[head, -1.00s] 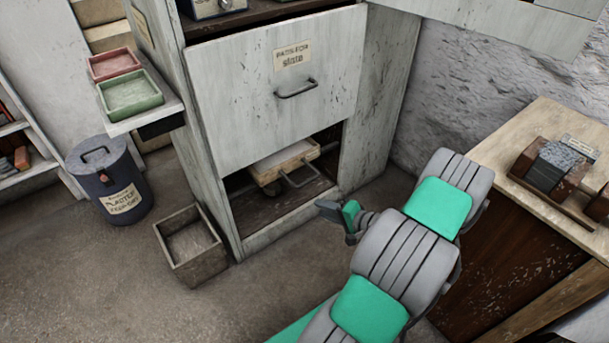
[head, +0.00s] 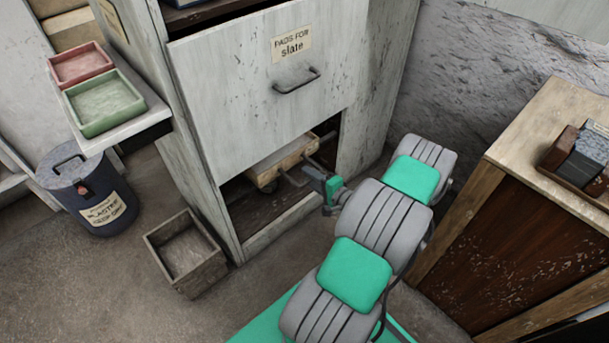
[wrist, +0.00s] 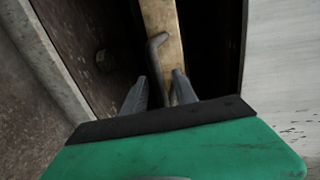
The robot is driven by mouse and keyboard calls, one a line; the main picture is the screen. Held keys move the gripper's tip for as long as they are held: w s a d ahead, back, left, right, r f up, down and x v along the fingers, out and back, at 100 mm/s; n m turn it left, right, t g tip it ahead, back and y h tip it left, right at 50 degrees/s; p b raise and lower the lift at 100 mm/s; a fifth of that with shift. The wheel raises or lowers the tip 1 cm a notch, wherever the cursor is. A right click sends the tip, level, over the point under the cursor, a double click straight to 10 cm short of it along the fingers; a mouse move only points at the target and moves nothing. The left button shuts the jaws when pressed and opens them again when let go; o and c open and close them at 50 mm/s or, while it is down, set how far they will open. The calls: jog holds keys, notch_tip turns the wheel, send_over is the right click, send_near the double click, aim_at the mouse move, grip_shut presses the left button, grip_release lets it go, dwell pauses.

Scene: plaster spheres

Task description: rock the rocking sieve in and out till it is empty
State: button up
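The rocking sieve (head: 283,163) is a shallow pale wooden frame with a metal bar handle on its front. It sits in the low opening of the grey cabinet, and its inside is mostly hidden in the head view. My gripper (head: 313,173) is at the front of the sieve, by the handle. In the wrist view the sieve's wooden front (wrist: 165,22) and the bent dark handle (wrist: 154,62) show. My gripper's two fingers (wrist: 159,88) stand apart, one on each side of the handle, with small gaps visible. What the sieve holds cannot be seen.
A grey panel (head: 235,108) labelled for slate pads hangs above the opening. A wooden box (head: 187,253) and a lidded blue bin (head: 88,190) stand on the floor at left. A wooden cabinet (head: 505,210) stands to the right of my arm.

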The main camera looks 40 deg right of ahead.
jog(key=shift+x, duration=1.15)
grip_shut()
dwell(0.5)
